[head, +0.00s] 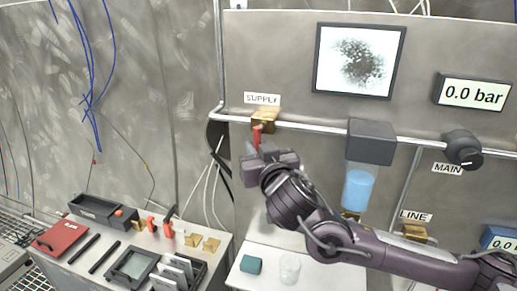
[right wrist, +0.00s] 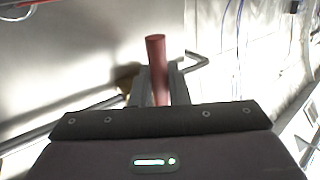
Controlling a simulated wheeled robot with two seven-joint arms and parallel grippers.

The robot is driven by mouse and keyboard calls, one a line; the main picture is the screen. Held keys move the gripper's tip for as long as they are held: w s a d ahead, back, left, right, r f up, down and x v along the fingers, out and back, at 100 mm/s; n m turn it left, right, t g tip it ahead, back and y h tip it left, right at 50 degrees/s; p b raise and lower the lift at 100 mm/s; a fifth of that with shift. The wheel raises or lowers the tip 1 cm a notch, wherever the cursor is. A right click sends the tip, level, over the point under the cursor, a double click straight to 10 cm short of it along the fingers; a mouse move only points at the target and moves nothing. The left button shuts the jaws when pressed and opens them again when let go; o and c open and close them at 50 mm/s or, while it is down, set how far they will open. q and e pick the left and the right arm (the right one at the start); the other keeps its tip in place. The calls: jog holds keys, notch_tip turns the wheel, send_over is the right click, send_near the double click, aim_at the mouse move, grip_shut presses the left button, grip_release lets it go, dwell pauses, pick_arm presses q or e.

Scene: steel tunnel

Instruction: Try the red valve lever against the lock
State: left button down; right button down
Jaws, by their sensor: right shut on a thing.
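The red valve lever (head: 257,135) hangs down from the brass supply valve (head: 264,116) on the pipe, under the SUPPLY label (head: 262,99). My right gripper (head: 254,151) is at the lever's lower part and is shut on it. In the right wrist view the red lever (right wrist: 156,70) stands between the two fingers (right wrist: 160,88). A thin bent grey metal piece (right wrist: 197,62) shows beside the fingers there; I cannot tell whether it is the lock. My left gripper is not in view.
A filter with blue liquid (head: 359,188) hangs right of my right gripper. A teal block (head: 251,265) and a clear glass (head: 289,268) stand on the white shelf below. The left bench holds a red case (head: 61,240) and several tools.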

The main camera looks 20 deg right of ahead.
jog(key=shift+d, duration=0.1)
jog(key=shift+s+r+n+g+p, duration=0.1)
jog(key=shift+n+g+p, duration=0.35)
jog(key=shift+p, duration=0.3)
jog(key=c, duration=1.5)
grip_release()
jog(key=shift+d, duration=0.15)
jog(key=s+b, duration=0.1)
jog(key=s, duration=0.1)
jog(key=s+b, duration=0.1)
jog(key=s, duration=0.2)
jog(key=s+b, duration=0.2)
jog(key=shift+s+r, duration=0.25)
jog(key=shift+s, duration=0.15)
